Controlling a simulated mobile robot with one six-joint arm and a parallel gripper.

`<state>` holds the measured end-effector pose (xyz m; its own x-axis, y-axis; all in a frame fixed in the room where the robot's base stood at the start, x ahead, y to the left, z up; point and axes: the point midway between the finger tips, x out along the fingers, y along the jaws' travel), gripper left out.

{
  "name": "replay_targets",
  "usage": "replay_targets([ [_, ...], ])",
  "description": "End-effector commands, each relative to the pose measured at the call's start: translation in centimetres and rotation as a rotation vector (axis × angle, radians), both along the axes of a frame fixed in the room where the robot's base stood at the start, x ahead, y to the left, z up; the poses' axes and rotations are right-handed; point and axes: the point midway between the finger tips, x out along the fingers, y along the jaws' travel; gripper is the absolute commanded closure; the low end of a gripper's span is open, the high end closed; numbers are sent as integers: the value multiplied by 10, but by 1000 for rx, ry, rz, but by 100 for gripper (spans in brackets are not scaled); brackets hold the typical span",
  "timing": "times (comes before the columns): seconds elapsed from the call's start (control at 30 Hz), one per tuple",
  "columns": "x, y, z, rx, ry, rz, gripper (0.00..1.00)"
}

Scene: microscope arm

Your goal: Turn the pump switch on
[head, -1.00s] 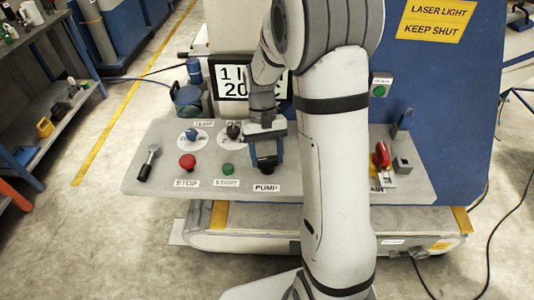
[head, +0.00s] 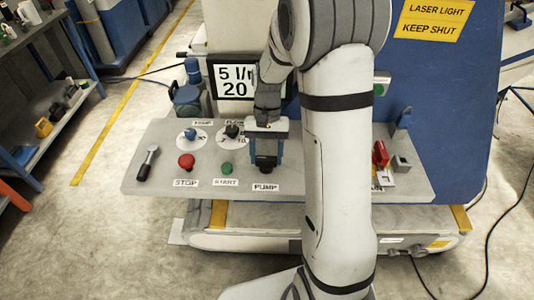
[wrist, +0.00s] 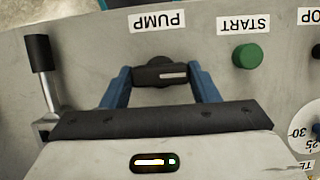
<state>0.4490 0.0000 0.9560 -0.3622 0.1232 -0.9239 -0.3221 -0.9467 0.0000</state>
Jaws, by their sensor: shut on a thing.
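The pump switch is a black rotary knob (head: 265,163) with a white mark, on the grey panel above the PUMP label (head: 265,187). In the wrist view the knob (wrist: 160,72) sits between the blue fingers, with its white mark lying nearly sideways. My gripper (head: 265,155) reaches down over the knob from behind and is shut on it. The fingers (wrist: 162,78) flank the knob on its left and right sides. The PUMP label reads upside down in the wrist view.
A green START button (head: 226,169) and red STOP button (head: 186,161) stand left of the switch. A lever (wrist: 40,65) shows at the left of the wrist view. A red-handled switch (head: 380,154) is right of my arm. A display (head: 233,77) stands behind.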

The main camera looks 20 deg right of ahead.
Motion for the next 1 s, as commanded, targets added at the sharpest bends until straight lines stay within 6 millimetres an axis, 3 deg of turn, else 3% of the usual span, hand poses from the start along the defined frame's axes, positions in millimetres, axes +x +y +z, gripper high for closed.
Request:
replay_targets([
  [0.03,1,0,0,0,-2,-3,68],
  [0.07,1,0,0,0,-2,-3,44],
  [0.3,0,0,0,0,-1,-1,24],
  [0.63,2,-1,5,0,-1,-1,24],
  [1.0,24,-8,59,0,-3,-1,24],
])
